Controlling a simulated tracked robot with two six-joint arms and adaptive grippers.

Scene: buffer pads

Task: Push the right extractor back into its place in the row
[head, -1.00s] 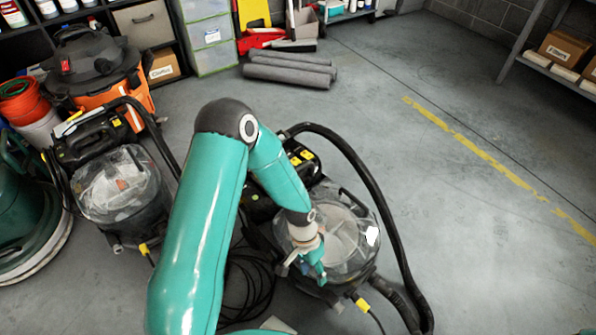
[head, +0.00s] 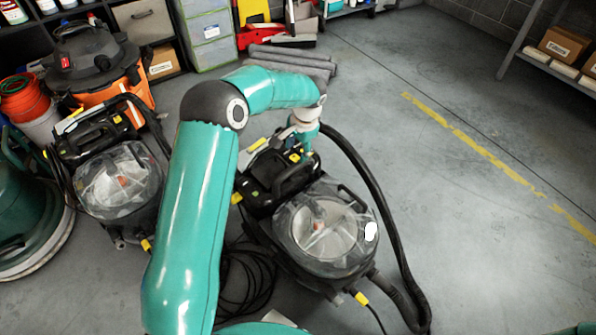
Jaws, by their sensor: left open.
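The right extractor (head: 352,258) stands on the floor at the centre, with a clear-lidded tank in front and a black top with yellow marks behind. A black hose loops along its right side. My left arm reaches over from the lower left. My left gripper (head: 308,149) is open and points down by the rear black part of the extractor; I cannot tell whether it touches. Its fingertips are small and partly hard to make out. My right gripper is not in view. The left extractor (head: 122,185), of the same kind, stands to the left.
A green floor machine (head: 25,205) stands at the far left, and an orange vacuum (head: 138,92) behind the left extractor. Grey rolls (head: 290,62) lie at the back. A coiled black cable (head: 250,285) lies beside the right extractor. The floor at the right is open, with a yellow line (head: 470,143).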

